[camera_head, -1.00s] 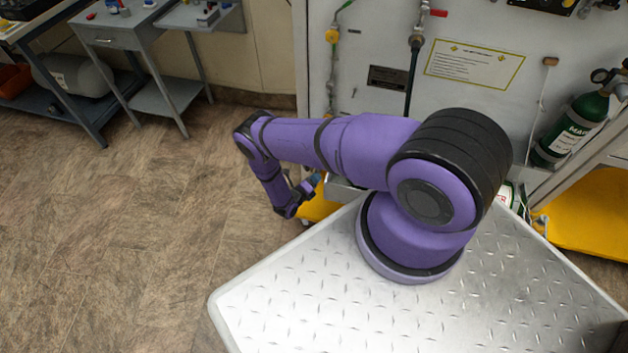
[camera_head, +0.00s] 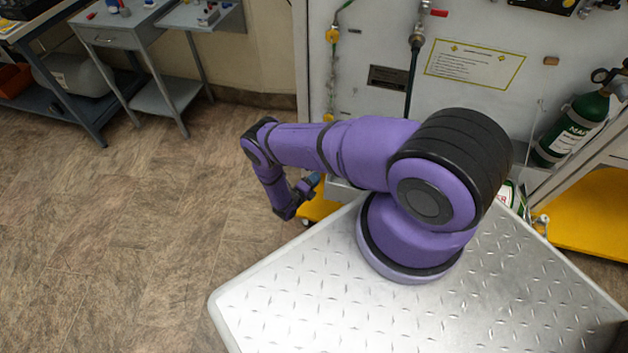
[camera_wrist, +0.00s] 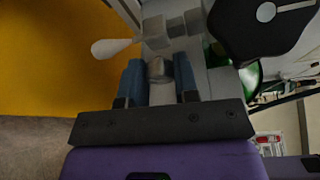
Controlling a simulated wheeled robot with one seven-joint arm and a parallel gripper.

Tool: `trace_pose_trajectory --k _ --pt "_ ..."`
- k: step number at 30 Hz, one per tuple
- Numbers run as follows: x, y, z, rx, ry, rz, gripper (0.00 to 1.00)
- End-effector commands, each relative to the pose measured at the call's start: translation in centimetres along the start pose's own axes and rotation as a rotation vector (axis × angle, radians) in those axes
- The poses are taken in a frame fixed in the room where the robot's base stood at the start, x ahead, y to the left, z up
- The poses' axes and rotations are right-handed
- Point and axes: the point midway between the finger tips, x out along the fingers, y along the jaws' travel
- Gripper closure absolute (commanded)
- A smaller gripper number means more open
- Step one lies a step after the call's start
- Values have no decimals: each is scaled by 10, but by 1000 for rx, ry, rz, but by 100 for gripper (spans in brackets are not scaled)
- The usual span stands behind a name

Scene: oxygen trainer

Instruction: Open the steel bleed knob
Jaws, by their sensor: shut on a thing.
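The steel bleed knob (camera_wrist: 157,70) is a small grey metal knob in the wrist view. It sits between the two blue fingers of my gripper (camera_wrist: 160,78), and my gripper is shut on it. The fingers cover the knob's sides. Behind the knob is a grey metal valve body (camera_wrist: 166,32) with a pale lever handle (camera_wrist: 110,47) to its left. In the head view my gripper (camera_head: 311,182) shows only in part, low by the front of the panel, and the knob is hidden there.
A large dark rounded part (camera_wrist: 262,25) lies close at the upper right of the wrist view. A yellow base (camera_head: 590,215) runs below the white panel (camera_head: 370,40). A green cylinder (camera_head: 572,130) stands at the right. The floor at the left is open.

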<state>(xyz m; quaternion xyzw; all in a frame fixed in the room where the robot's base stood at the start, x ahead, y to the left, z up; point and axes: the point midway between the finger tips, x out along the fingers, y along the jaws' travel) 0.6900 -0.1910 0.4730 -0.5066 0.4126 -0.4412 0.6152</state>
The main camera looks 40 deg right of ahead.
Motion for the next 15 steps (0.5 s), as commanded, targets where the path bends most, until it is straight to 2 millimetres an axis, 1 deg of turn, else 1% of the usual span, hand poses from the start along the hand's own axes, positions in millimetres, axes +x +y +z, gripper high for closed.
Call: trace_pose_trajectory --k 1,2,3,4,5,12,15 --pt "-1 1 1 1 -1 3 95" --pt "-1 1 1 1 -1 3 64" --pt "-1 1 1 1 -1 2 55" --pt "-1 0 0 1 -1 2 48" --pt "-1 0 0 1 -1 2 46" --pt "-1 0 0 1 0 1 46" --pt "-5 0 0 1 -1 2 46"
